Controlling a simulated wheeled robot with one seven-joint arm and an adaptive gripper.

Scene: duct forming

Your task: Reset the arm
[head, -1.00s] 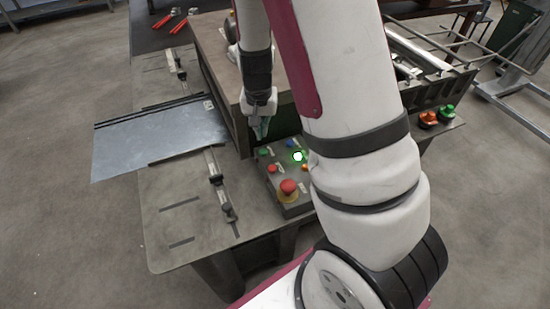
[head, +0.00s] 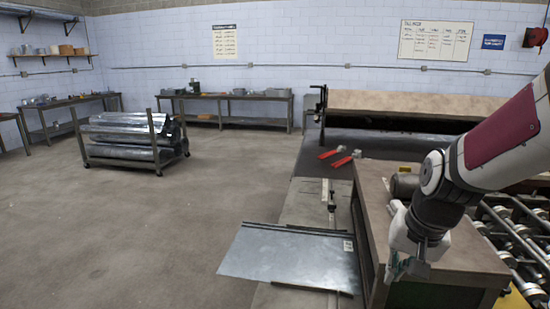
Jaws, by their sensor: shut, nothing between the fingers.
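My arm (head: 465,165) comes in from the right edge in the head view and bends down at a grey joint. My gripper (head: 398,270) hangs at its end, pointing down, in front of the brown-topped machine cabinet (head: 385,210). Its fingers are small and partly blurred here, shut with nothing held. I cannot tell its exact gap to the cabinet. A flat grey metal sheet (head: 285,258) lies on the worktable to the left of the gripper, apart from it.
Two red-handled tools (head: 345,160) lie on the dark table behind. A roller machine (head: 515,245) stands at the right. A cart of metal ducts (head: 130,138) stands at the back left. The floor (head: 110,235) at the left is clear.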

